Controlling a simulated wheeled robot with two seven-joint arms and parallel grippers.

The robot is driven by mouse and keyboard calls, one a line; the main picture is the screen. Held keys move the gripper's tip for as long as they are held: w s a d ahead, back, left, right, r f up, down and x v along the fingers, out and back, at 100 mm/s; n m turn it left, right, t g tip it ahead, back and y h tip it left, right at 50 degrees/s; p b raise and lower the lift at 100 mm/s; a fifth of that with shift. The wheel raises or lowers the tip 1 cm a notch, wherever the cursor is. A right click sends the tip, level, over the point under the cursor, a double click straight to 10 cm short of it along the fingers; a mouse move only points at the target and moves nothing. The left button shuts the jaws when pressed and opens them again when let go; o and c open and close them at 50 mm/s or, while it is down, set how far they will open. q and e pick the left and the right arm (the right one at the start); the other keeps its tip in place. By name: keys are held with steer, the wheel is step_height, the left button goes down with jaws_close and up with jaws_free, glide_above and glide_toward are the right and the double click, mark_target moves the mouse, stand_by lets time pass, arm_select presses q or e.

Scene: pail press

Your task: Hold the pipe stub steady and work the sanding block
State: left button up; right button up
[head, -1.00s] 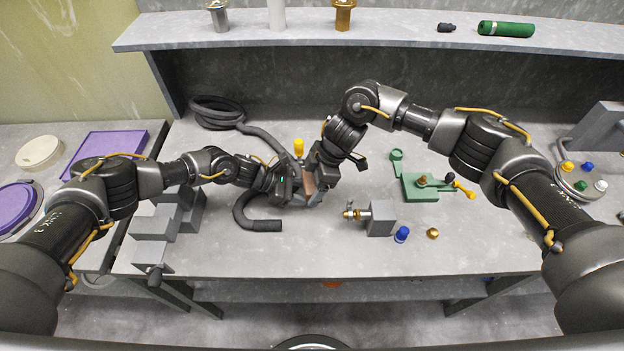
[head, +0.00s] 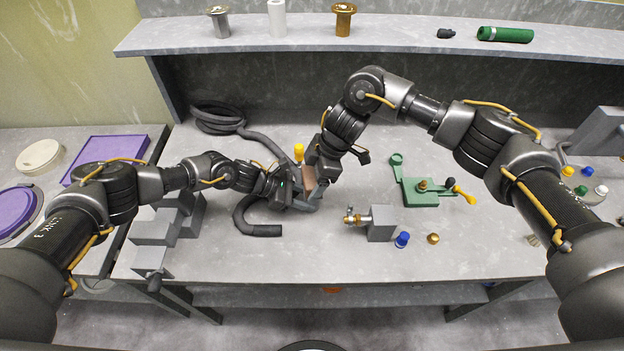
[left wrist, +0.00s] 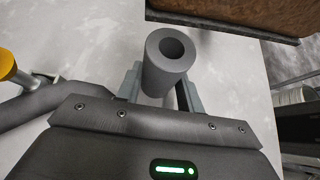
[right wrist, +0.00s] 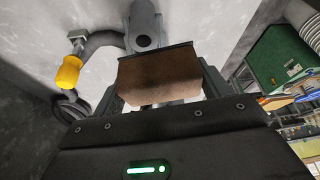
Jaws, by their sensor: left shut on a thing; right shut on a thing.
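The pipe stub (left wrist: 178,75) is a short grey hollow tube, its open end facing the camera in the left wrist view. My left gripper (left wrist: 158,92) is shut on it, one finger on each side. The sanding block (right wrist: 160,78) is brown with a thin dark plate along one face. My right gripper (right wrist: 163,95) is shut on it. The block also shows at the top of the left wrist view (left wrist: 235,14), beyond the stub's end. The stub shows behind the block in the right wrist view (right wrist: 144,25). I cannot tell whether they touch.
A dark hose (head: 262,229) curls around the left gripper, near a yellow-topped fitting (head: 299,151). Right of the grippers stand a grey block with a brass fitting (head: 381,222), a blue cap (head: 402,240) and a green fixture (head: 420,193). The bench front is mostly clear.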

arm_select(q)
steer(key=o, duration=1.4)
steer(key=shift+c, duration=0.2)
steer(key=shift+a, duration=0.1)
steer(key=v, duration=1.1)
steer(key=shift+a+r, duration=0.25)
steer(key=shift+a, duration=0.1)
